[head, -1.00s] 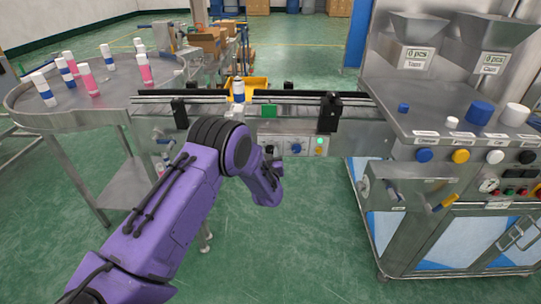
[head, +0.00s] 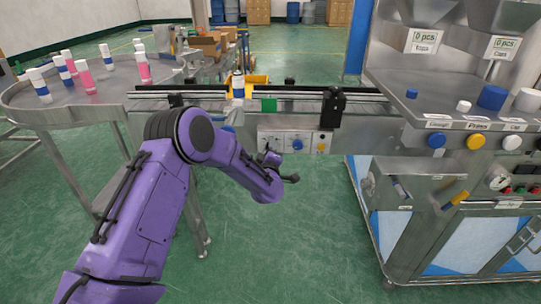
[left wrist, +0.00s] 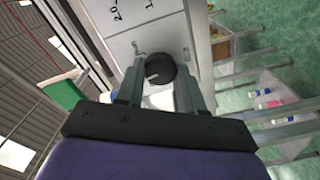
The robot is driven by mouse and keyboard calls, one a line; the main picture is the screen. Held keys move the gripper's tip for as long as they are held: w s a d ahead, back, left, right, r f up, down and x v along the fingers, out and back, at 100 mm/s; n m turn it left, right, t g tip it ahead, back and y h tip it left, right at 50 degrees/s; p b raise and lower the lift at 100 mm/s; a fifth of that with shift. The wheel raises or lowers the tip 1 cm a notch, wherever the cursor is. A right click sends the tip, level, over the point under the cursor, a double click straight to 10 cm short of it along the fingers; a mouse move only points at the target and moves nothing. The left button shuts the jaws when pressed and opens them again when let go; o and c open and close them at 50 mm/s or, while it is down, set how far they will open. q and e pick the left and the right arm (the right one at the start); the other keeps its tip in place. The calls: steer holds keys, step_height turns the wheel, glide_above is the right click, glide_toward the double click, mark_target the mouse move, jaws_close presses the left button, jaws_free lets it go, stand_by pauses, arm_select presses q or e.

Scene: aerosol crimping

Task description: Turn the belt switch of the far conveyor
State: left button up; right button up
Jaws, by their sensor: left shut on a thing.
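The conveyor (head: 210,95) runs across the middle of the head view, with a control panel (head: 283,136) on its front. The panel has a blue knob (head: 297,144) and a yellow button (head: 321,147). My left gripper (head: 268,157) is at the panel's left part, left of the blue knob. In the left wrist view, my left gripper (left wrist: 160,85) is shut on a round black knob (left wrist: 160,68) on the pale panel, one finger on each side. The knob's pointer is hard to make out. My right gripper is out of view.
A bottle (head: 238,84) stands on the conveyor. A round table (head: 105,103) with several bottles is at the left. A steel machine (head: 450,120) with knobs and hoppers stands at the right. The green floor in front is open.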

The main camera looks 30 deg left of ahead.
arm_select(q)
steer(key=shift+f+n+b, duration=0.1)
steer(key=shift+n+b, duration=2.7)
steer(key=shift+n, duration=1.1)
steer(key=o, duration=1)
steer(key=shift+o, duration=0.2)
steer(key=b+v, duration=0.1)
steer(key=v, duration=0.9)
steer(key=shift+s, duration=0.25)
